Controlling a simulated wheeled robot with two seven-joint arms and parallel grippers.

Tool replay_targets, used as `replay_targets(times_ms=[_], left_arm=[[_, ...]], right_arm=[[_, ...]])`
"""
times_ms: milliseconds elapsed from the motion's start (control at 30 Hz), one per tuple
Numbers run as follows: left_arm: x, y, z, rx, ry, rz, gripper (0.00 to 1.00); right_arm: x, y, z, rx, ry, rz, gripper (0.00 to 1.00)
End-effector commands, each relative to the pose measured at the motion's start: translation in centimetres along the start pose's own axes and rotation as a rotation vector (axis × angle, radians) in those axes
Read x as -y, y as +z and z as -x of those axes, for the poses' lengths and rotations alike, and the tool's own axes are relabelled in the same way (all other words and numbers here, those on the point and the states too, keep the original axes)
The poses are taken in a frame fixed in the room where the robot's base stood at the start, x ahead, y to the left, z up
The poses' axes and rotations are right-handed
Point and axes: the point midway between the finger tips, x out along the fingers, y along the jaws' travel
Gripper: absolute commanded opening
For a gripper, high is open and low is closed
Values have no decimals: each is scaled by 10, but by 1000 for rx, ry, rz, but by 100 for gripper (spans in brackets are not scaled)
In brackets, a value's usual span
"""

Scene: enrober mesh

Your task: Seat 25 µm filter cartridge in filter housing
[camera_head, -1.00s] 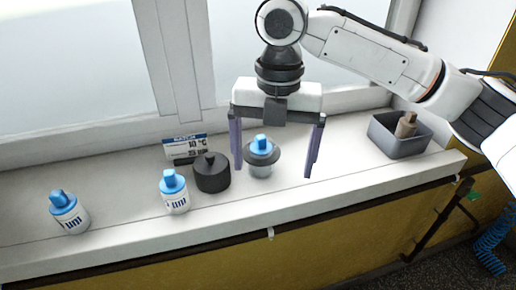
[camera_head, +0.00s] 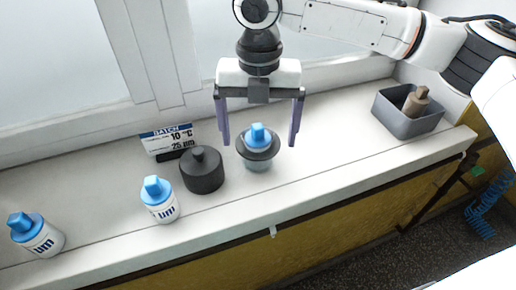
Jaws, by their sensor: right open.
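The filter housing (camera_head: 258,163) is a grey cup with a wide dark rim, standing on the white sill. A cartridge with a blue cap (camera_head: 258,135) stands upright in it; its lower body is hidden, so I cannot tell how deep it sits or read its marking. My right gripper (camera_head: 259,143) is open and empty, pointing down, its two purple fingers either side of the blue cap with gaps. Two other white cartridges with blue caps stand to the left, one nearer (camera_head: 160,200) and one at far left (camera_head: 37,236). My left gripper is out of view.
A black knobbed lid (camera_head: 202,172) stands just left of the housing. Behind it a card (camera_head: 167,140) reads BATCH, 10 °C, 25 µm. A grey bin (camera_head: 408,125) holding a brown cartridge (camera_head: 416,101) stands at right. The sill between housing and bin is clear.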

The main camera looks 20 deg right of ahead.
Motion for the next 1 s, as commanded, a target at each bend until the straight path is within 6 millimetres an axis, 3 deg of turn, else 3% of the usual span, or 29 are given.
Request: replay_targets(times_ms=[200,467,733,1000], left_arm=[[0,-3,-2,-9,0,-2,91],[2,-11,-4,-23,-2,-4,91],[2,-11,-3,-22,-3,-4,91],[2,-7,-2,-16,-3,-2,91]], right_arm=[[-1,0,-27,0,0,1,91],[-1,0,-30,1,1,1,91],[-1,0,-30,1,1,1,47],[-2,0,-27,2,2,1,46]])
